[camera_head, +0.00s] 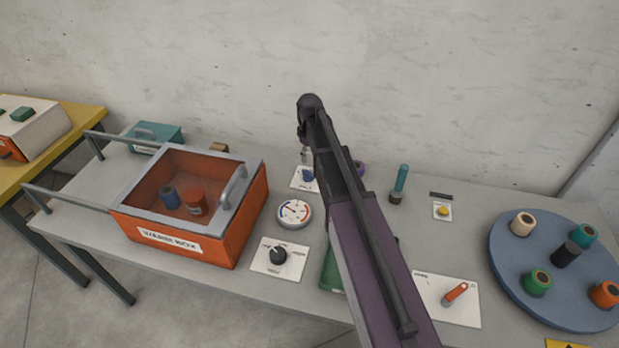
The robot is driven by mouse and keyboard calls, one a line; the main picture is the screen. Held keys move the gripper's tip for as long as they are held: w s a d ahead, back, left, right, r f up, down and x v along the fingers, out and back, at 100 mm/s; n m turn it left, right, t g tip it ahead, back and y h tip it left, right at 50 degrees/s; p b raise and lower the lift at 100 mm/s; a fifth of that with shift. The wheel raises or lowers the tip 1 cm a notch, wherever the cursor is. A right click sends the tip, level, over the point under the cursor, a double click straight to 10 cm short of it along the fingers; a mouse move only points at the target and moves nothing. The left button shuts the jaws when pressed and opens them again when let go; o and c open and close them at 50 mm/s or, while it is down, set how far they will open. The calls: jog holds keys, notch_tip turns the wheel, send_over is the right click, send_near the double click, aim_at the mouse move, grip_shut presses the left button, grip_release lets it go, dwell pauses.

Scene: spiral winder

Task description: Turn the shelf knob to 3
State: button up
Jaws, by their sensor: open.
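A black knob (278,255) sits on a white plate (262,265) on the grey table, just right of the orange box. Small markings surround it, too small to read, and I cannot tell which number it points to. No label naming it the shelf knob is legible. My arm reaches from the bottom of the picture up over the table, right of the knob. My gripper (304,138) is at its far end, small, dark and partly hidden by the wrist. It is open, well behind the knob and apart from it, near a small blue part on a white plate (299,184).
The orange box (240,225) has a grey handle and holds blue and orange spools. A round gauge (294,213) stands behind the knob. A green object (331,272) is partly behind my arm. An orange lever (456,293) and blue turntable (503,258) lie right.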

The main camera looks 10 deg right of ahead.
aim_at(309, 173)
jog(key=shift+f+b, duration=4)
jog(key=shift+f, duration=0.3)
grip_shut()
